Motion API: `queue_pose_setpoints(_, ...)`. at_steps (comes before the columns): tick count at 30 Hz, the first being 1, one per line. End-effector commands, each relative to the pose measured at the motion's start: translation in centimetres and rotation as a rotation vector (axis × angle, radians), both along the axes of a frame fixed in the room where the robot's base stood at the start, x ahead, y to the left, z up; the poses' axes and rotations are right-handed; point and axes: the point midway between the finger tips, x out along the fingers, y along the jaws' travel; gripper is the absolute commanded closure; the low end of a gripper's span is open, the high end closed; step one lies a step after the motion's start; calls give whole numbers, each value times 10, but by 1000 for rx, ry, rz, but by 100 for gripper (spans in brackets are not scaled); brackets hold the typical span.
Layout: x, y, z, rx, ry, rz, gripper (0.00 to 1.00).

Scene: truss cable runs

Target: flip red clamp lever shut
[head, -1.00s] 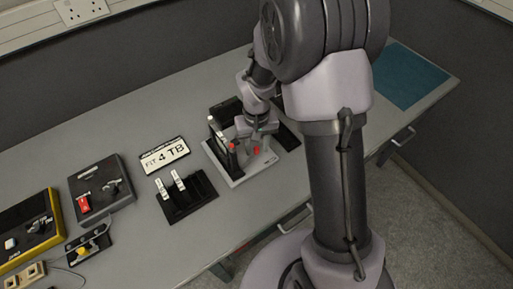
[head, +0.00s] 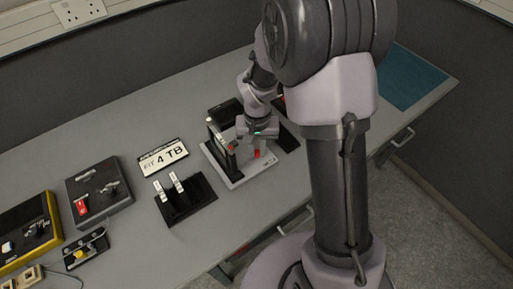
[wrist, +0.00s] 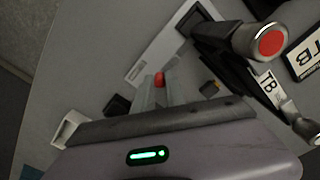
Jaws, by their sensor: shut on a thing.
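The red clamp lever (head: 257,153) shows as a small red tip on the light grey clamp base (head: 236,183). In the wrist view the red tip (wrist: 159,79) stands at the ends of my fingers. My gripper (head: 257,146) is over the base, pointing down at the lever. In the wrist view my gripper (wrist: 160,88) looks closed on the red lever. Its palm hides much of the base, and the lever's lower part is hidden.
A black upright post with a silver, red-capped knob (wrist: 270,43) stands close beside my gripper. A black rack (head: 187,199), a "FIT 4 TB" sign (head: 163,157) and a grey switch box (head: 99,191) lie to the left. A teal mat (head: 408,76) lies at the right.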

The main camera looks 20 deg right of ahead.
Motion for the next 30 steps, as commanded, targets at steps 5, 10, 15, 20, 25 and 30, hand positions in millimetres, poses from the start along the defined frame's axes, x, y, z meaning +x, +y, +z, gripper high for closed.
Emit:
queue_pose_setpoints(5,0,0,0,0,1,1,66)
queue_pose_setpoints(10,0,0,0,0,1,2,62)
queue_pose_setpoints(15,0,0,2,0,0,2,62)
queue_pose_setpoints(20,1,0,37,0,-3,4,62)
queue_pose_setpoints(25,1,0,98,0,-3,2,62)
queue_pose_setpoints(30,1,0,146,-1,-2,2,62)
